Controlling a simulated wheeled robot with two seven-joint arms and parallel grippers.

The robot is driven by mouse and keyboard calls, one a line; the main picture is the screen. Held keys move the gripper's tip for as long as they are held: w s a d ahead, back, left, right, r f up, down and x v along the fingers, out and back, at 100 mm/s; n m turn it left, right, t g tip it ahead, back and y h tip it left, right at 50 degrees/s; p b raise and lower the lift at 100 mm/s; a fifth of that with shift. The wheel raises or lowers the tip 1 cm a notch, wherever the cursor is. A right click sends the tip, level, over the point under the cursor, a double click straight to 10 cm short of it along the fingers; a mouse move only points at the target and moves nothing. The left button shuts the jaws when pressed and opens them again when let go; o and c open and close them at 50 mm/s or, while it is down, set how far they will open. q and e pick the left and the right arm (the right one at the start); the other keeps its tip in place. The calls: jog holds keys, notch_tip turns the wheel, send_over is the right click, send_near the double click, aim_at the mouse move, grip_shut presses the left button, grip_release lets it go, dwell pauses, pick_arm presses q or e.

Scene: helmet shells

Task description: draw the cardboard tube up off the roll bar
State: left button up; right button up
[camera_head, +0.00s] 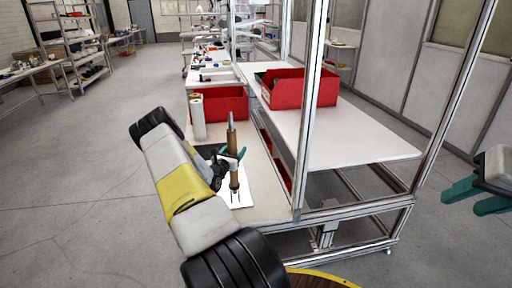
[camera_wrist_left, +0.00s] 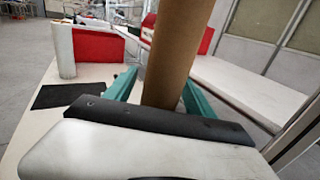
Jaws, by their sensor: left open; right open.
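The brown cardboard tube (camera_head: 233,143) stands upright near the front of the white bench in the head view. A thin grey tip, seemingly the roll bar (camera_head: 230,117), shows at its top. A white plate (camera_head: 243,198) lies at its foot. My left gripper (camera_head: 231,157) is at the tube, with its green fingers open on either side of it. In the left wrist view the tube (camera_wrist_left: 180,50) rises between the two fingers (camera_wrist_left: 160,92); contact cannot be told. My right gripper (camera_head: 475,198) is open and empty at the right edge, away from the bench.
A white roll (camera_head: 197,118) stands behind the tube, with a red bin (camera_head: 218,104) beside it. A dark mat (camera_wrist_left: 68,95) lies on the bench (camera_head: 268,205). A metal frame post (camera_head: 310,110) rises to the right. Another red bin (camera_head: 315,89) sits on the adjoining white table (camera_head: 360,140).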

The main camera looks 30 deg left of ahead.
pick_arm(q)
jog(key=shift+c, duration=0.2)
grip_shut()
jog(key=c, duration=0.9)
grip_release()
grip_shut()
notch_tip(320, 180, up, 14)
jog(key=shift+s+d, duration=0.2)
jog(key=shift+r, duration=0.1)
notch_tip(320, 180, up, 14)
jog(key=shift+s+d, duration=0.15)
jog(key=shift+s, duration=0.05)
dwell(0.9)
